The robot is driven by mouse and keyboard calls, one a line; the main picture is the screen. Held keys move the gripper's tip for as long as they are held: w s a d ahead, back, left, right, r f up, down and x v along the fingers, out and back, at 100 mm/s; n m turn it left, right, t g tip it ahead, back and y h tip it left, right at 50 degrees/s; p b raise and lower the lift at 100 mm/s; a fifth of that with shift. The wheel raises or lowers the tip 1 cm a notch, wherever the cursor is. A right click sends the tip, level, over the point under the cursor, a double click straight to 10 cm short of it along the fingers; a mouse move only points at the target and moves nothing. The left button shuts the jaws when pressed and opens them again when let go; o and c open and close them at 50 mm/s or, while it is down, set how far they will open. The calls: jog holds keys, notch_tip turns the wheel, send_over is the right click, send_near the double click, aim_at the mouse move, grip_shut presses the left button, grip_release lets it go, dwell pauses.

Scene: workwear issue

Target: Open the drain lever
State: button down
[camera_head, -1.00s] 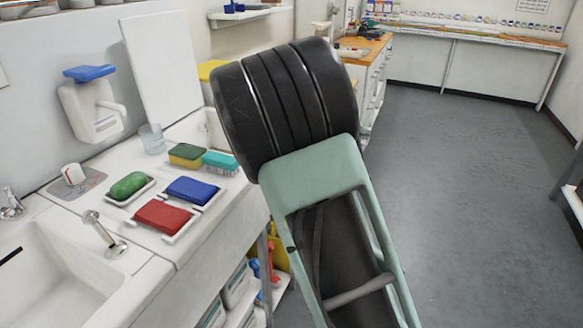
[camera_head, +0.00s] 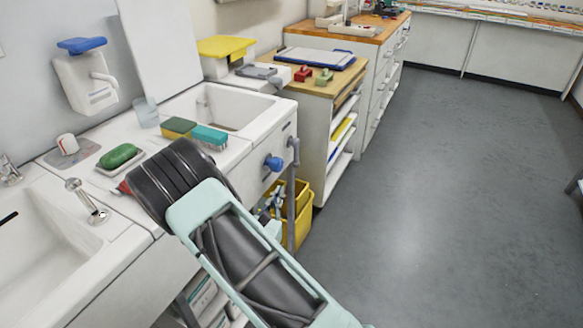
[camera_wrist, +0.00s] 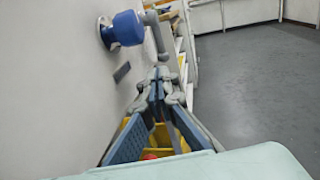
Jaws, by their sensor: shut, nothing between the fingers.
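A round blue knob (camera_head: 273,163) sticks out from the front of the far white sink unit (camera_head: 255,172). A bent grey pipe or bar (camera_head: 293,152) stands right beside it at the corner; I cannot tell which part is the drain lever. The blue knob (camera_wrist: 122,29) shows at the upper left in the wrist view, with the grey bar (camera_wrist: 157,32) just to its right. My gripper (camera_head: 273,198) is below the knob, partly hidden by my arm. In the wrist view my gripper (camera_wrist: 160,76) is shut and empty, its tips apart from the knob.
A yellow bin (camera_head: 300,225) stands below the sink unit. A metal lever (camera_head: 86,201) stands by the near basin (camera_head: 50,262). A green soap (camera_head: 119,155) and sponges lie on the counter. The grey floor (camera_head: 430,190) to the right is clear.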

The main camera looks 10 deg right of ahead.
aim_at(295, 161)
jog(key=b+x, duration=0.2)
jog(key=x, duration=1.2)
jog(key=shift+f, duration=0.2)
jog(key=shift+d+f+b, duration=0.1)
jog(key=shift+b, duration=0.45)
jog(key=shift+w, duration=0.15)
jog(key=shift+t+b, duration=0.3)
